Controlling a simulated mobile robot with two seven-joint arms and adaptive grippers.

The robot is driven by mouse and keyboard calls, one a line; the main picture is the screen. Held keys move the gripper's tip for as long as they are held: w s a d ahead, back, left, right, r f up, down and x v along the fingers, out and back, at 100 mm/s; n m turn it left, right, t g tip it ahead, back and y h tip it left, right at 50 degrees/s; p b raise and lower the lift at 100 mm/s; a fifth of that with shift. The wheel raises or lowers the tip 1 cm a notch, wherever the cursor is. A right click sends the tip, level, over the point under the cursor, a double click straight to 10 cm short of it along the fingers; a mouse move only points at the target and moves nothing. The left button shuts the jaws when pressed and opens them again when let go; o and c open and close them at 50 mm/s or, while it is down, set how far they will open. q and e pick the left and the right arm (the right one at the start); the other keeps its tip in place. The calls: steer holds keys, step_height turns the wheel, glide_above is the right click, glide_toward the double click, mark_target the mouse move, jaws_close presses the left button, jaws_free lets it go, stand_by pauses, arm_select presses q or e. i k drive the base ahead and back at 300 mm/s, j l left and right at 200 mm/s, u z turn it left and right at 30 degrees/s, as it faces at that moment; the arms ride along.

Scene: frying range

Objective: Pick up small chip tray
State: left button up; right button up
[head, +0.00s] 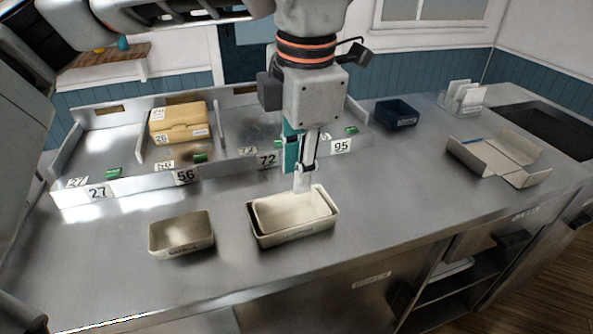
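Two cream trays stand on the steel counter. The smaller, empty tray (181,248) is at left, with a label on its front. To its right is a larger tray (294,236), with a paler, shallow tray or liner (291,211) nested inside it. My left gripper (302,184) points straight down at the back rim of this nested pair. Its fingertips overlap the rim in the head view, and I cannot tell whether they touch or grip it. Which tray is the small chip tray is not readable from the labels. My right gripper is not in view.
A divided metal rack (125,186) with numbered bays runs along the back, holding tan boxes (180,122). A dark blue bin (397,114) and an open cardboard box (498,157) stand at right. The counter front and the area right of the trays are clear.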

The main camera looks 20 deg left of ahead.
mark_target(191, 232)
steer(key=k, duration=1)
